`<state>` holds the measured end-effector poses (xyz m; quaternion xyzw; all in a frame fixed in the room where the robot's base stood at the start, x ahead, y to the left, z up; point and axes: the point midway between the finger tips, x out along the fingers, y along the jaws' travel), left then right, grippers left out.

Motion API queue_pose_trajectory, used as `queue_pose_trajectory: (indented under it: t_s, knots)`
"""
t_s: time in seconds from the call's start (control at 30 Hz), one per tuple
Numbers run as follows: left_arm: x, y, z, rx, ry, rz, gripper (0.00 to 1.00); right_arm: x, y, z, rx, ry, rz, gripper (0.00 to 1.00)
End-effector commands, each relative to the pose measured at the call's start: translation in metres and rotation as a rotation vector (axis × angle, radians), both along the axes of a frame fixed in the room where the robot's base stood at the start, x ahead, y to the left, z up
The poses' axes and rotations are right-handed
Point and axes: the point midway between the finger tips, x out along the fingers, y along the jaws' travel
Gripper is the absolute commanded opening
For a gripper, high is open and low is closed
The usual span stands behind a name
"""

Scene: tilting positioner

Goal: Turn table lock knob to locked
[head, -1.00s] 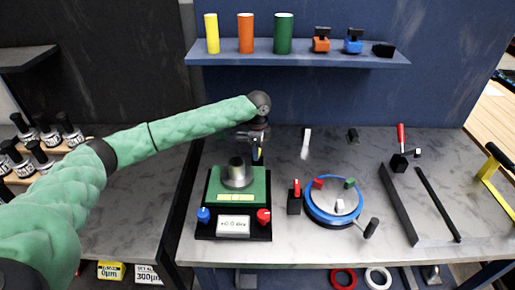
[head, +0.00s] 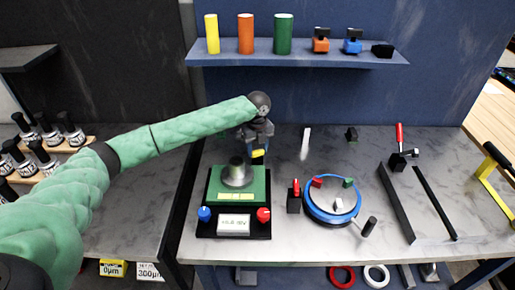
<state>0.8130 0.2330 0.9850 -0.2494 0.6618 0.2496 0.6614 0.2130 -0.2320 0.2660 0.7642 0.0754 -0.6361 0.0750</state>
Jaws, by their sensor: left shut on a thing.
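My left gripper (head: 258,145) reaches in from the left and points down behind the green tilting table (head: 262,190). It is shut on a small yellow piece (head: 258,153), which looks like a knob at the table's back edge; the fingers partly hide it. The table carries a grey round boss (head: 237,174). Its black base has a blue knob (head: 204,214), a red knob (head: 263,215) and a display (head: 234,224) whose text I cannot read. No lock marking is legible. My right gripper is not in view.
A blue-rimmed turntable (head: 310,207) with a black handle (head: 369,226) stands to the right, beside a black block with a red lever (head: 295,188). A blue shelf (head: 300,57) with cylinders hangs above. Bare worktop lies between turntable and rails.

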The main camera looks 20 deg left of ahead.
Motion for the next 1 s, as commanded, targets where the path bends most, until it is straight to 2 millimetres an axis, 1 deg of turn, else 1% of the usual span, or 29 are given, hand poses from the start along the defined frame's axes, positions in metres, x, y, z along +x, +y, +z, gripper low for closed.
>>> queue_pose_trajectory:
  t_s: [0.2, 0.5, 0.7, 1.0]
  knots:
    - [0.001, 0.000, 0.001, -0.001, -0.002, -0.184, 0.24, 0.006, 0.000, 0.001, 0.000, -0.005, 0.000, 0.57]
    - [0.001, 0.000, 0.001, -0.001, -0.002, -0.369, 0.24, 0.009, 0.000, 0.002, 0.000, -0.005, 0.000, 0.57]
    - [0.001, 0.000, 0.001, -0.001, -0.002, -0.432, 0.24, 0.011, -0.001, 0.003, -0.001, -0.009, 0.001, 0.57]
    - [0.000, 0.000, 0.001, -0.001, -0.002, -0.458, 0.24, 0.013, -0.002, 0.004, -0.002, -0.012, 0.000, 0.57]
